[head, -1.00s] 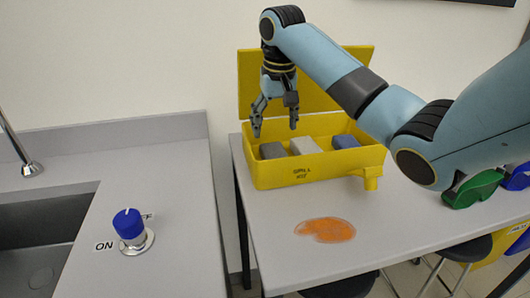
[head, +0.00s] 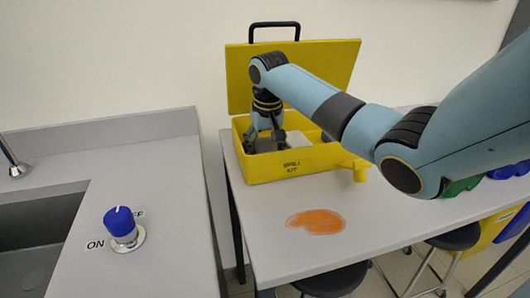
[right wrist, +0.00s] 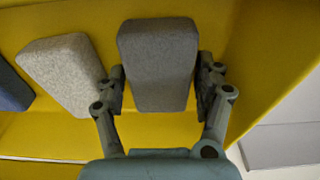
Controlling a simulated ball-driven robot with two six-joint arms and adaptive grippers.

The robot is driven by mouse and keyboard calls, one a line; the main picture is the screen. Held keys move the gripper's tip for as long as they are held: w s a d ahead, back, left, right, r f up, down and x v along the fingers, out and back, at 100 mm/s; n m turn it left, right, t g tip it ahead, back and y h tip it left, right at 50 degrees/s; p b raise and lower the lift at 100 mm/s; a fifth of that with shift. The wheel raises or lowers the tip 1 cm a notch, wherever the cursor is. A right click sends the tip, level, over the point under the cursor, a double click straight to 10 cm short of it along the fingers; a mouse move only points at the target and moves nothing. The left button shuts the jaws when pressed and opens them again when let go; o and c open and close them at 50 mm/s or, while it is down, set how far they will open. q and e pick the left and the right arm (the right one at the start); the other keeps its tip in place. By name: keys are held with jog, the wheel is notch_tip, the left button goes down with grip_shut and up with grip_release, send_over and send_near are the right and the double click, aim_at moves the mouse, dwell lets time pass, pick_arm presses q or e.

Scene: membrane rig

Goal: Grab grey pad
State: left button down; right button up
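The dark grey pad (right wrist: 158,65) lies in the yellow spill kit box (head: 290,170), at the box's left end in the head view. My right gripper (head: 265,143) is down inside the box, its fingers around this pad. In the right wrist view the fingers (right wrist: 160,88) stand on either side of the pad, very close to its edges, with what look like slim gaps. The pad is still seated in the box. My left gripper is not in view.
A lighter grey pad (right wrist: 65,72) lies beside it, with a blue pad (right wrist: 10,88) beyond. The raised yellow lid (head: 340,75) stands behind. An orange spill (head: 316,221) is on the table in front. A blue knob (head: 120,221) stands on the left counter.

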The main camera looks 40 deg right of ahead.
jog(key=c, duration=0.5)
